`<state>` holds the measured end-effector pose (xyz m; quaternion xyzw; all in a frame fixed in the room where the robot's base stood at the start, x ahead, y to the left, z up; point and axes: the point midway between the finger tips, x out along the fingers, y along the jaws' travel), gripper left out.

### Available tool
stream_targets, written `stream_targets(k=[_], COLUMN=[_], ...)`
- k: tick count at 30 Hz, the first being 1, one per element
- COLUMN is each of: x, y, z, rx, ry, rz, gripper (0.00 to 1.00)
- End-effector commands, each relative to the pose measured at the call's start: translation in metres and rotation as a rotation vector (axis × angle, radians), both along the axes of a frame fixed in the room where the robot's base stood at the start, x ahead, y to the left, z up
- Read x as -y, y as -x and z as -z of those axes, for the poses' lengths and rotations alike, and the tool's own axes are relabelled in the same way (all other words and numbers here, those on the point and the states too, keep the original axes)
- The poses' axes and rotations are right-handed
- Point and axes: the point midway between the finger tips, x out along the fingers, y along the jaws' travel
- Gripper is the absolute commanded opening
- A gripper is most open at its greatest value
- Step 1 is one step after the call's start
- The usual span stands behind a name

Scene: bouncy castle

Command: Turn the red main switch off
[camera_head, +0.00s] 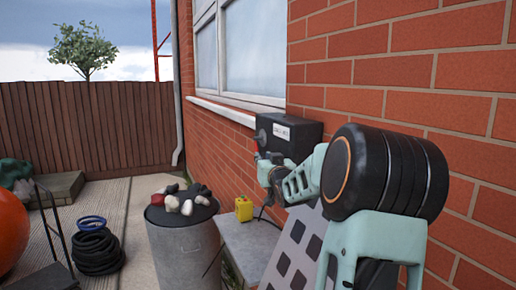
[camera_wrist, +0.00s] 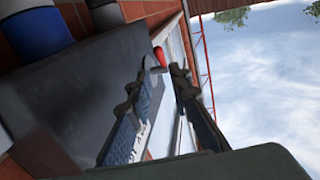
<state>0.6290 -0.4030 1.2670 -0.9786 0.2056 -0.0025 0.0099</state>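A dark box (camera_head: 305,138) with a white label is fixed to the brick wall, and a round grey part shows at its left end. In the wrist view the box's dark grey face (camera_wrist: 70,95) fills the left side. The red switch handle (camera_wrist: 160,56) shows as a small red tip just beyond my fingertips. My gripper (camera_wrist: 164,69) is open, with a gap between its two fingers, and the red tip lines up with that gap. I cannot tell whether a finger touches it.
A window (camera_head: 250,50) with a white sill is left of the box. Below are a grey metal bin (camera_head: 185,250) with red, white and dark items on top, and a yellow item (camera_head: 243,209) on a grey surface. Black coiled hose (camera_head: 97,252) lies on the paving.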

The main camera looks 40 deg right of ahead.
Motion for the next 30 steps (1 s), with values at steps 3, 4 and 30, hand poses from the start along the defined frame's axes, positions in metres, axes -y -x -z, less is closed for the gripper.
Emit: stream_targets(k=[3,4,30], x=[0.002,0.003,0.043], y=[-0.005,-0.008,-0.098], z=[0.001,0.0,0.0], rx=[-0.006,-0.005,-0.001], ry=[0.003,0.003,0.001], rz=[-0.001,-0.002,0.0], gripper=[0.19,0.19,0.19])
